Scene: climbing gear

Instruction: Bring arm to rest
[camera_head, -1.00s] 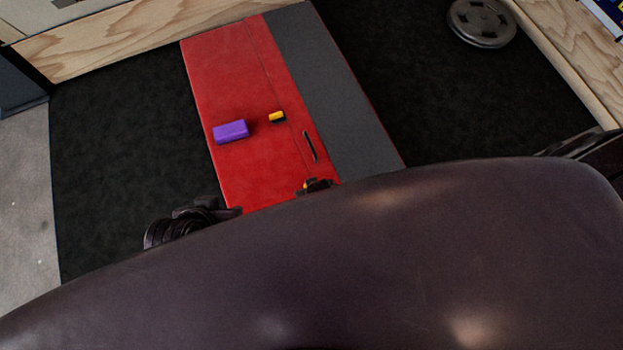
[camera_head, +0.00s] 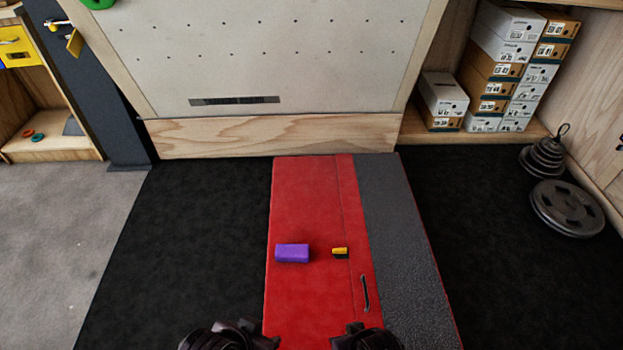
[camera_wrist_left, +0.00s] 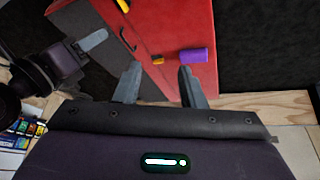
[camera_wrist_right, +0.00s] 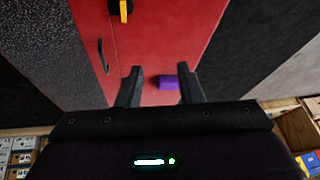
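My left gripper (camera_head: 258,340) and right gripper (camera_head: 347,340) show at the bottom edge of the head view, low over the red mat, partly cut off. In the left wrist view the left fingers (camera_wrist_left: 160,86) are apart with nothing held. In the right wrist view the right fingers (camera_wrist_right: 158,86) are also apart and empty. A purple block (camera_head: 292,253) and a small yellow-and-black item (camera_head: 340,252) lie on the red mat (camera_head: 310,200), beyond both grippers. Another yellow-and-black item (camera_wrist_right: 122,10) shows on the mat in the right wrist view.
The mat has a grey side strip (camera_head: 390,220) and a black handle (camera_head: 365,293). A white panel (camera_head: 260,60) with a wooden base (camera_head: 270,137) stands behind it. Shoe boxes (camera_head: 505,70) are shelved at the back right. Weight plates (camera_head: 566,208) lie on the right. Dark floor flanks the mat.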

